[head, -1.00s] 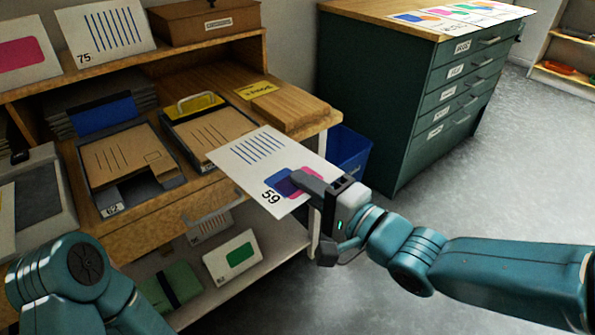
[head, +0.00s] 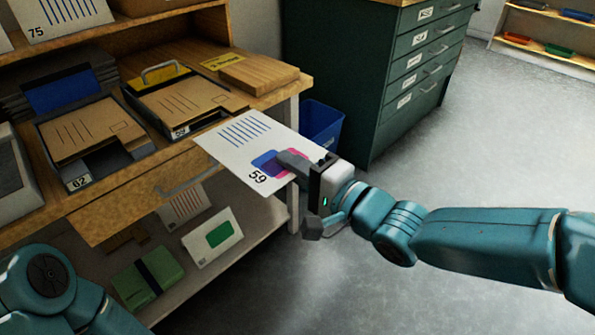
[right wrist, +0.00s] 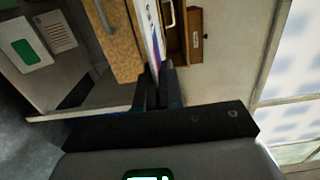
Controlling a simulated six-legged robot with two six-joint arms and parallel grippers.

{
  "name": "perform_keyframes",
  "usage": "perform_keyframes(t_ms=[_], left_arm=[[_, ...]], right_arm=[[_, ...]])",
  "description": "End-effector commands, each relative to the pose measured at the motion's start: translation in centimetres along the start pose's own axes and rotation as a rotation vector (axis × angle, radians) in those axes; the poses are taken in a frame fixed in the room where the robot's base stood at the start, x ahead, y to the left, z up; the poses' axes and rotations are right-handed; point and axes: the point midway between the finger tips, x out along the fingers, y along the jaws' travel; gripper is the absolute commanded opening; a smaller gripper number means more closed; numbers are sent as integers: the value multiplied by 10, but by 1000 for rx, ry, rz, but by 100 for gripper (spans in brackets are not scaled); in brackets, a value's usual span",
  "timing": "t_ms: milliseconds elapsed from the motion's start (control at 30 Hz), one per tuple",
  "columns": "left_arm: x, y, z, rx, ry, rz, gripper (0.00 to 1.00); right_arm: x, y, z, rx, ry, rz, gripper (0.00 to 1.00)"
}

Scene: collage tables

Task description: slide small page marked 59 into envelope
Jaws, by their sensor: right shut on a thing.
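The small white page marked 59 (head: 240,135) has blue stripes and blue and pink shapes. My right gripper (head: 288,160) is shut on its right part and holds it in front of the bench's right end. In the right wrist view the page (right wrist: 152,35) shows nearly edge-on between the fingers (right wrist: 157,88). A brown envelope (head: 190,98) lies in a tray (head: 150,112) behind and left of the page; its small label seems to read 59. Another brown envelope (head: 85,128) lies in the tray labelled 62 (head: 78,182). My left gripper is out of view.
A wooden block (head: 258,74) lies on the bench's right end, by a yellow label (head: 222,62). A blue bin (head: 322,125) and a green drawer cabinet (head: 400,80) stand to the right. A lower shelf (head: 255,235) holds cards and a green box. The right floor is clear.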

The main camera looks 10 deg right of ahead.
Motion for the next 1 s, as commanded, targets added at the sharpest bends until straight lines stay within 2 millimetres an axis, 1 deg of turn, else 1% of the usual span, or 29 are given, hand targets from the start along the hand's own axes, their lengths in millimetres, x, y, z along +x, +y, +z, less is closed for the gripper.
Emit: perform_keyframes(t_ms=[267, 1000], left_arm=[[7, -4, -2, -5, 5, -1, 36], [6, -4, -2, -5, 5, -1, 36]], right_arm=[[20, 7, 2, -1, -3, 0, 0], [77, 6, 1, 0, -2, 1, 0]])
